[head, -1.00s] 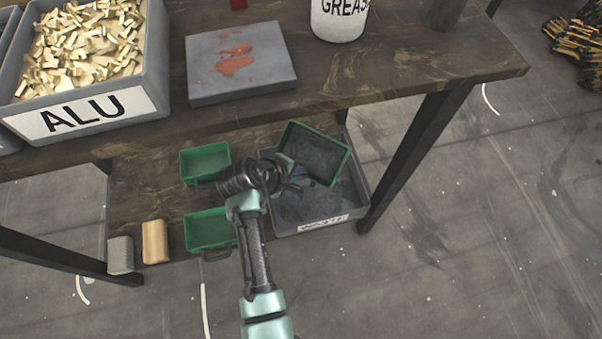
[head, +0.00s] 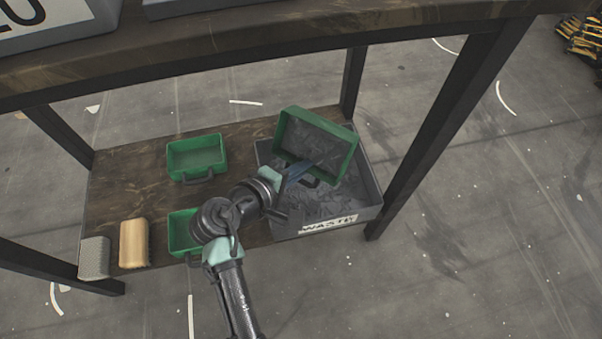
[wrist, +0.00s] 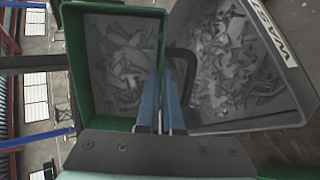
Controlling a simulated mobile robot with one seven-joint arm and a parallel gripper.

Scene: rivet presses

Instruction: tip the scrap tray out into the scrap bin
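The scrap tray is a green box with a dark handle (wrist: 182,62). In the head view the tray (head: 345,171) is over the grey scrap bin (head: 372,197), which is labelled WASTE. The tray is tilted, and grey scrap pieces show inside it in the wrist view (wrist: 160,20). My gripper (head: 300,176) has its blue fingers (wrist: 165,100) close together at the tray's handle, apparently shut on it. The bin also shows in the wrist view (wrist: 262,120), with grey scrap inside. I cannot tell whether the tray touches the bin's rim.
Two other green trays stand on the lower shelf, one behind (head: 196,157) and one partly hidden by my arm (head: 182,232). A tan block (head: 134,243) and a grey block (head: 95,257) are at the front left. A table leg (head: 450,115) rises right of the bin.

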